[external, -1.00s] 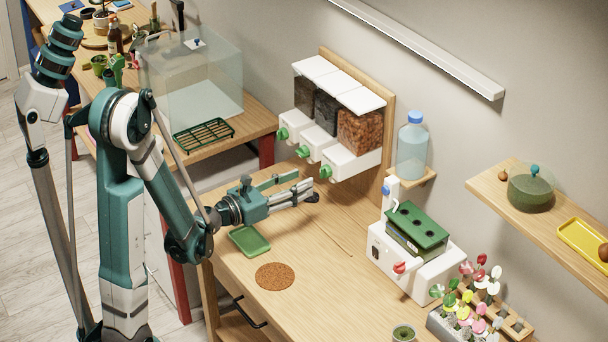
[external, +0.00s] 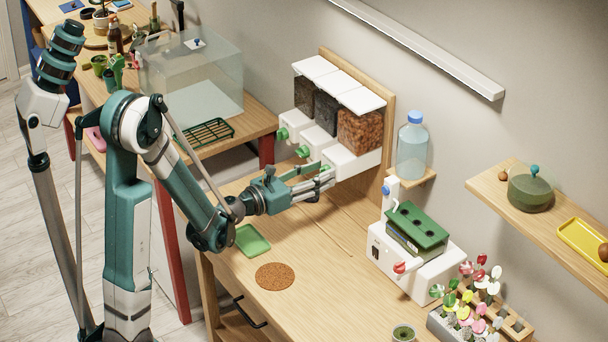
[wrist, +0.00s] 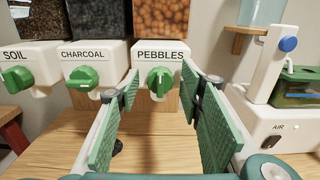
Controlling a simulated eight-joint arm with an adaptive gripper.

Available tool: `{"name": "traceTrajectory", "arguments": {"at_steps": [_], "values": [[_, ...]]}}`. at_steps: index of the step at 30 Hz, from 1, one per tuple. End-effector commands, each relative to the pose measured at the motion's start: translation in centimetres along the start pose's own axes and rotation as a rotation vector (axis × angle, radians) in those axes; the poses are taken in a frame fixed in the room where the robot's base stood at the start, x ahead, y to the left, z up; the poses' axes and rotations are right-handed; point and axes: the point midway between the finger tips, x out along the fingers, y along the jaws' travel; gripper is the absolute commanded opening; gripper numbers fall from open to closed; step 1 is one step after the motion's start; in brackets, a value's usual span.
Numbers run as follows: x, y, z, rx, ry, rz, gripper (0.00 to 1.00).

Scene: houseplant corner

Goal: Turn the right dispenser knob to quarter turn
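The right dispenser knob is a green knob (wrist: 159,81) on the white box labelled PEBBLES, seen ahead between my fingers in the wrist view. Its lighter pointer stands near vertical. In the external view this knob is mostly hidden by my gripper (external: 322,176). My gripper (wrist: 161,100) is open, its green pads on either side of the knob with visible gaps. The fingers appear short of the knob or just reaching it; I cannot tell which. The pebbles dispenser (external: 358,134) holds orange-brown pebbles.
The charcoal knob (wrist: 82,78) and soil knob (wrist: 17,79) sit to the left. A white machine (external: 412,262) with a red knob stands to the right, below a water bottle (external: 412,150). A green tray (external: 251,240) and a brown round mat (external: 274,276) lie on the table.

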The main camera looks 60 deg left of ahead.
Motion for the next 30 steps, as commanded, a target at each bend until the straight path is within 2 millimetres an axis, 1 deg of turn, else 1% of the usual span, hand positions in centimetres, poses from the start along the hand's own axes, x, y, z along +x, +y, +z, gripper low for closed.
{"name": "traceTrajectory", "arguments": {"at_steps": [8,14,23,30], "values": [[0.05,-0.01,0.01,0.0,0.0,0.0,0.38],[0.04,-0.01,0.01,0.0,0.0,0.0,0.11],[0.03,-0.01,-0.01,0.013,0.0,0.0,0.11],[0.04,-0.05,-0.03,0.086,-0.001,0.0,0.11]]}}
